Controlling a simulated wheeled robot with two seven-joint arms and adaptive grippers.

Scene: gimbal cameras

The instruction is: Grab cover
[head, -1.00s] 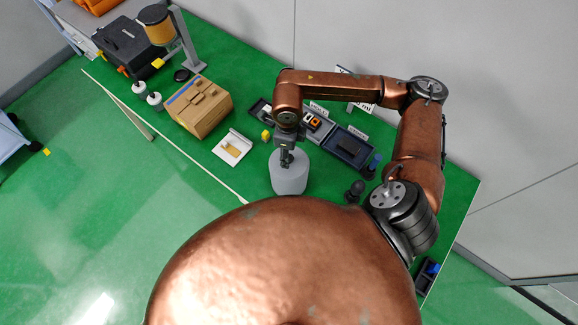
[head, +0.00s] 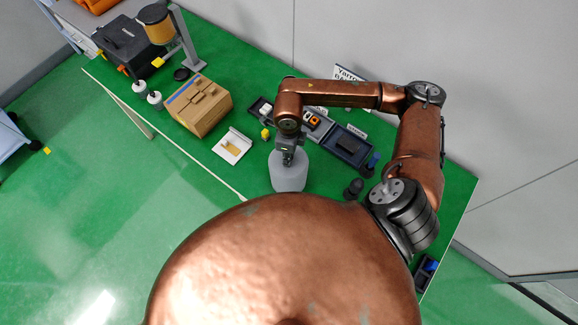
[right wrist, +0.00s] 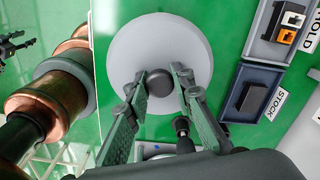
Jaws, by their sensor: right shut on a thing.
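The cover (head: 288,178) is a light grey, round piece on the green table, just in front of my copper body. In the right wrist view the cover (right wrist: 130,45) shows from above as a pale disc with a dark round knob (right wrist: 160,82). My right gripper (head: 288,157) is over its top. In the right wrist view the two fingers of my right gripper (right wrist: 163,80) are on both sides of the knob, shut on it. The cover's underside is hidden. A dark jaw-like part, perhaps my left gripper (right wrist: 15,45), shows at the left edge of that view.
Dark trays (head: 348,147) with small parts and labels stand to the right of the cover. A white square plate (head: 232,147) and a cardboard box (head: 202,106) stand to the left. A small dark knobbed object (head: 354,187) is close on the right.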

